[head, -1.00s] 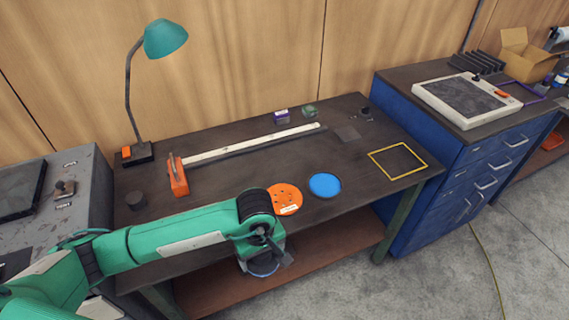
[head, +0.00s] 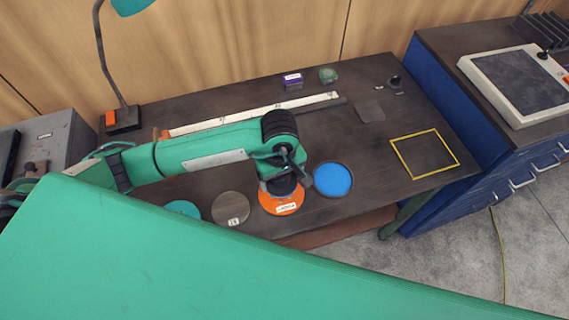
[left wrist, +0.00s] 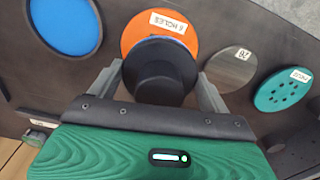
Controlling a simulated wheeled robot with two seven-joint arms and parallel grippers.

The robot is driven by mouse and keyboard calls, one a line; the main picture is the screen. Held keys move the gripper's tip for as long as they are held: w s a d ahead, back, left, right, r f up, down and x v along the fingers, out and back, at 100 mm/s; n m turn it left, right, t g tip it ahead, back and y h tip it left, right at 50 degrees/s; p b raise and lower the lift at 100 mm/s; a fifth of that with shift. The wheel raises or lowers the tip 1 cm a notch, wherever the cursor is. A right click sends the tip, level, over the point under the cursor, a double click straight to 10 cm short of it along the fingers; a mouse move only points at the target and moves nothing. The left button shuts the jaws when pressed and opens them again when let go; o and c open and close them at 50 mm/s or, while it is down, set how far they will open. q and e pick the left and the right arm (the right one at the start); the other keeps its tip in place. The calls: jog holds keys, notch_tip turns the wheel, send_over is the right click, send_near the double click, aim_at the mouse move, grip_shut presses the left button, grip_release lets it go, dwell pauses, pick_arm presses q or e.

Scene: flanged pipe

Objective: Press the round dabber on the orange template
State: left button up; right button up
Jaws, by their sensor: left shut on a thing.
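The orange template (head: 268,204) is a flat round disc with a white label, near the table's front edge. In the head view the dabber (head: 284,187) is partly hidden by the fingers. I cannot tell whether it touches the template. My right gripper is not in view.
A blue disc (head: 332,179) lies right of the template. A grey disc (head: 230,208) and a teal disc (head: 183,208) lie to its left. A yellow frame (head: 424,154) is at the table's right. A white rule (head: 300,101) lies behind. My green arm link fills the front.

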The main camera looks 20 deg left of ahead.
pick_arm(q)
notch_tip(320, 180, down, 3)
jog(key=shift+b, duration=0.5)
notch_tip(320, 180, down, 2)
jog(key=shift+f+b, duration=0.15)
jog(key=shift+b, duration=0.25)
jog(key=shift+w, duration=0.1)
jog(key=shift+f, duration=0.15)
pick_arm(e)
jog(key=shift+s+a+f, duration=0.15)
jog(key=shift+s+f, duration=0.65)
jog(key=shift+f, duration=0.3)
pick_arm(q)
jog(key=shift+f+b, duration=0.45)
jog(key=shift+b, duration=0.15)
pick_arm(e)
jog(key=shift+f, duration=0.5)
pick_arm(q)
jog(key=shift+f+b, duration=0.15)
jog(key=shift+b, duration=0.2)
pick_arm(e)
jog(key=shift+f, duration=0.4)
